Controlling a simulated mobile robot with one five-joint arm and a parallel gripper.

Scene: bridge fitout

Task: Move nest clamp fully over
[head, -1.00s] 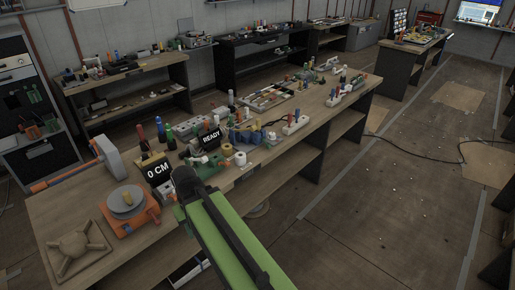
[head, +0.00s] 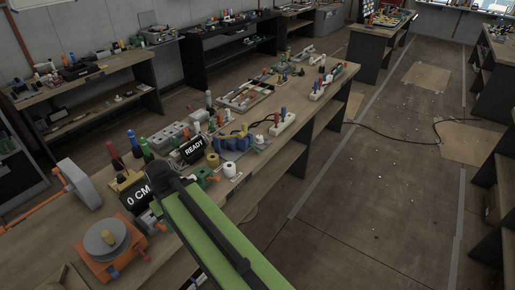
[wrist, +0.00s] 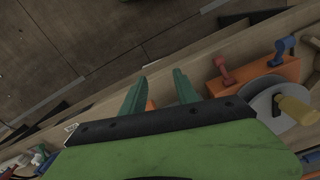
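An orange fixture (head: 128,258) with a round grey disc (head: 104,237) sits on the near bench. In the wrist view, the orange fixture (wrist: 258,78) carries a red lever (wrist: 224,72) and a blue lever (wrist: 284,48); its grey disc (wrist: 268,103) has a tan knob (wrist: 298,110). I cannot tell which part is the nest clamp. My gripper (wrist: 158,85) has two green fingers spread apart with nothing visibly between them. It is left of the fixture in the wrist view. In the head view my green arm hides the fingers.
A "0 CM" display (head: 138,195) and a "READY" display (head: 194,148) stand on the bench. Bottles, a white spool (head: 229,169) and a blue part (head: 234,141) crowd beside my arm. A grey block with an orange bar (head: 80,183) is at the left. The floor (head: 370,200) is open at right.

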